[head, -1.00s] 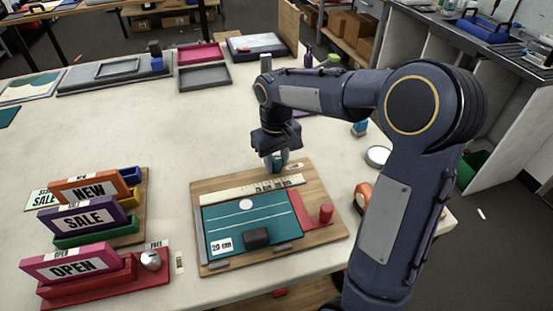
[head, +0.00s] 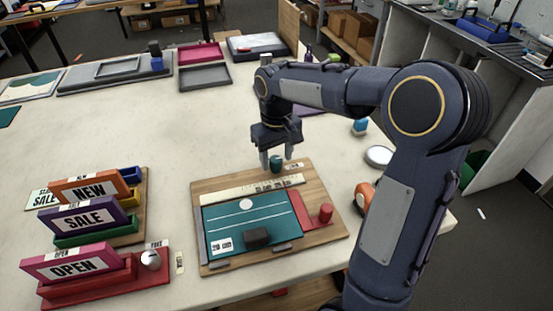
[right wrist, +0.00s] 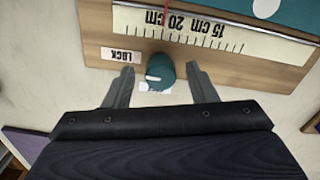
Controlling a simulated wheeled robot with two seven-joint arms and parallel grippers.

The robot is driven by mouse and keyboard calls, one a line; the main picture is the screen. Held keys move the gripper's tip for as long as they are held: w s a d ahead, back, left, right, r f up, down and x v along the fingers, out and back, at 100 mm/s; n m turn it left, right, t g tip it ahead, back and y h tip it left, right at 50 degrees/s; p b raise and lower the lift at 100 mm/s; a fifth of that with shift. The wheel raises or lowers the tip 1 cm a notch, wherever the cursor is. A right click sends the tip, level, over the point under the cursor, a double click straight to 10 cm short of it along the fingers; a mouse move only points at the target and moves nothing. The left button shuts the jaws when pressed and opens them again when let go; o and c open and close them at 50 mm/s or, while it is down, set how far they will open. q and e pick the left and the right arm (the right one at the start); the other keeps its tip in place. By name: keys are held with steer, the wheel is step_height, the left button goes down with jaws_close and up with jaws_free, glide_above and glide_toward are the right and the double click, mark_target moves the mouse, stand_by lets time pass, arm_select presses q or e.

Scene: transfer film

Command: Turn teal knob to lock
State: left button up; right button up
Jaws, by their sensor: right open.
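The teal knob (head: 276,164) sits on the far edge strip of a wooden board (head: 320,178), behind a pale ruler (head: 240,188). In the right wrist view the knob (right wrist: 160,70) carries a white mark on its left side, facing roughly towards the LOCK label (right wrist: 122,56). A white patch shows partly under the knob's lower left. My right gripper (head: 277,156) is open above the board, one finger to each side of the knob. In the right wrist view its fingers (right wrist: 159,76) stand apart from the knob with gaps. My left gripper is not in view.
The board bears a teal mat (head: 225,234), a dark block (head: 257,237) and a red knob (head: 326,213). Sign stands (head: 110,270) are at left. An orange tape dispenser (head: 364,195) and a round lid (head: 378,156) lie at right. Table behind the board is mostly clear.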

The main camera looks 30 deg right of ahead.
mark_target(277, 160)
step_height(277, 160, up, 6)
steer(key=shift+r, duration=0.15)
stand_by(0.5)
